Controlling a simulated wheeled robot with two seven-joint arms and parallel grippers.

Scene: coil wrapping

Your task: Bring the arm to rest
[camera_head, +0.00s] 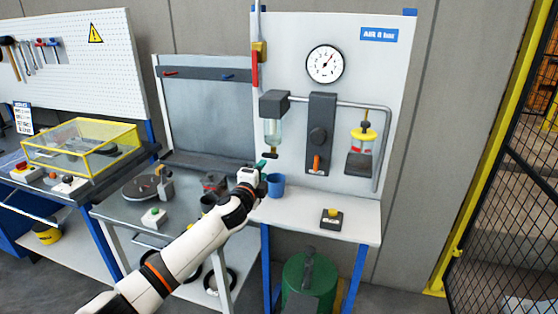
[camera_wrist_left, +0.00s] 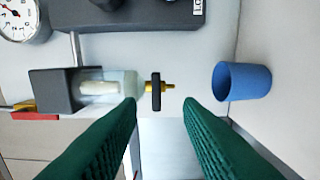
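My left arm reaches in from the bottom left in the head view. Its gripper (camera_head: 262,166) is at the air panel, just left of and a little above a blue cup (camera_head: 276,185) on the white bench. In the left wrist view the two green fingers (camera_wrist_left: 162,102) are spread apart with nothing between them. That view is turned sideways. It shows the blue cup (camera_wrist_left: 242,82) to the right and a clear filter bowl (camera_wrist_left: 120,84) with a brass drain beyond the fingertips. The right gripper is not in view.
The filter unit (camera_head: 273,125), a gauge (camera_head: 324,63) and a grey pipe are on the panel. A push-button box (camera_head: 332,218) stands on the white bench (camera_head: 360,222). A turntable (camera_head: 146,187) and a green-button box (camera_head: 154,217) are on the left bench. A green drum (camera_head: 300,285) stands below.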

